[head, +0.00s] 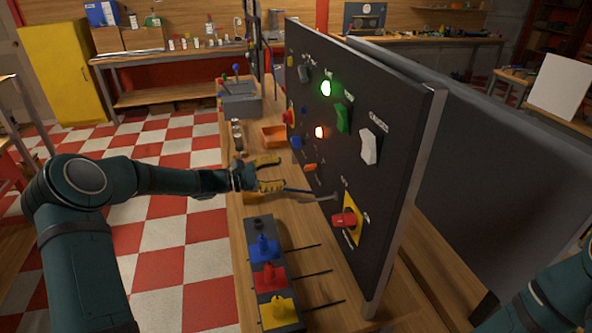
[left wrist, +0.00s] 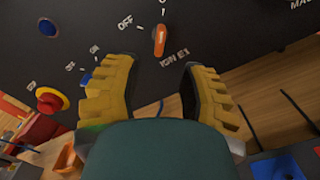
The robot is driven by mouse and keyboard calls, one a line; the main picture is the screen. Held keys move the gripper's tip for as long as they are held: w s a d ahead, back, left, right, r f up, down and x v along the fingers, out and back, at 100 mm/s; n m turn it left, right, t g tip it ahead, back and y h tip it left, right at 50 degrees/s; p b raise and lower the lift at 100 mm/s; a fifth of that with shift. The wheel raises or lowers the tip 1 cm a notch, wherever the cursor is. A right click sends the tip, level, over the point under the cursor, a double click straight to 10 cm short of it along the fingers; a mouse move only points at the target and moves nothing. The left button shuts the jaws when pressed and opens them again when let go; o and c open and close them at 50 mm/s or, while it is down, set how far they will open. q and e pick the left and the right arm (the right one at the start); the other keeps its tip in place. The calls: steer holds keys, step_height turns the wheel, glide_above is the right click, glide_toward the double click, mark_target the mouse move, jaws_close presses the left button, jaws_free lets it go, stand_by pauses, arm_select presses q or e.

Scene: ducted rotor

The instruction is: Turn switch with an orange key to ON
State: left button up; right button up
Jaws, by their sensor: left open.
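The orange key (head: 309,167) sits in a switch low on the black upright panel (head: 400,180). In the left wrist view the orange key (left wrist: 159,40) stands roughly upright, between an OFF label at its left and an IGN E1 label just below. My left gripper (head: 277,173) is open and empty in front of the panel, its yellow fingers pointing towards it. In the left wrist view the fingers (left wrist: 158,66) are spread on either side below the key, apart from it. Part of my right arm shows at the lower right; its gripper is out of view.
A red handle on a yellow plate (head: 345,219) sticks out of the panel at right. White (head: 368,145) and green (head: 342,117) rockers are above. A box with blue, red and yellow knobs (head: 268,270) and an orange tray (head: 274,136) stand on the wooden bench.

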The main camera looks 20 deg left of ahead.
arm_select(q)
steer(key=shift+v, duration=1.7)
